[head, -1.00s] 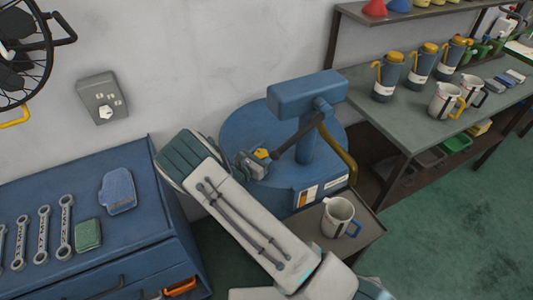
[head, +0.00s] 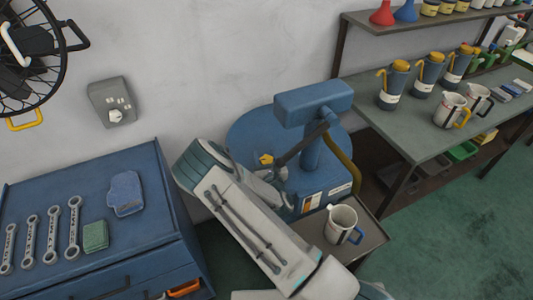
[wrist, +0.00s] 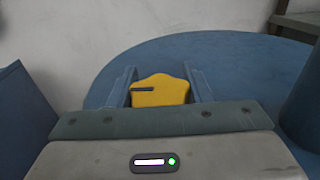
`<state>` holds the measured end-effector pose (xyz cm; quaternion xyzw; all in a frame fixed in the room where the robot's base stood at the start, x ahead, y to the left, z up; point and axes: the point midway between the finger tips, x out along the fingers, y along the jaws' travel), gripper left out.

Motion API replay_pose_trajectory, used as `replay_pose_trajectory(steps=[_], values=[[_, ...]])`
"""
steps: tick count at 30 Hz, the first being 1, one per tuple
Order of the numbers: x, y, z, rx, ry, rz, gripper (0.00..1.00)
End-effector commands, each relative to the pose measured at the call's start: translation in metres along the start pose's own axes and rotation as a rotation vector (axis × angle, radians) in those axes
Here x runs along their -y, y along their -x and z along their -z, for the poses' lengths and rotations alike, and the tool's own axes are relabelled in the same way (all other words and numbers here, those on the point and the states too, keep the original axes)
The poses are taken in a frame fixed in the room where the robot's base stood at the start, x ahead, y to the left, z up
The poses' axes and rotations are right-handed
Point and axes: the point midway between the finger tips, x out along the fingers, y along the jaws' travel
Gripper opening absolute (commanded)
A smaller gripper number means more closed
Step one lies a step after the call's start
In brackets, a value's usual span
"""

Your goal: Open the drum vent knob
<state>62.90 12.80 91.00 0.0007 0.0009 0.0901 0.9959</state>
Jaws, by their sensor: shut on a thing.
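The yellow vent knob (wrist: 172,96) is in the middle of the wrist view, on the blue drum (wrist: 240,55). It has a lobed outline and a dark horizontal mark on its left half. My gripper (wrist: 161,84) is shut on the knob, with one blue-grey finger at each side. In the head view the knob (head: 266,160) is a small yellow patch on the drum (head: 246,132), partly hidden. My pale forearm covers the drum's lower left there and hides much of the gripper.
A blue post with a block head (head: 312,99) and a dark bar stand over the drum. A white mug (head: 341,223) is on a low shelf in front. A blue cabinet (head: 150,215) with wrenches is at left. A workbench (head: 400,118) with jugs is at right.

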Motion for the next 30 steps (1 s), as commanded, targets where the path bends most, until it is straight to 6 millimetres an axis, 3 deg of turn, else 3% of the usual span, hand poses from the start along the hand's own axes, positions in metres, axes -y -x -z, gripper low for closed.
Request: replay_pose_trajectory(steps=[12,30], values=[[-0.0058,0.0009,-0.0002,-0.003,0.005,-0.215,0.22],[-0.0082,0.0006,0.0001,0.001,0.001,-0.283,0.22]])
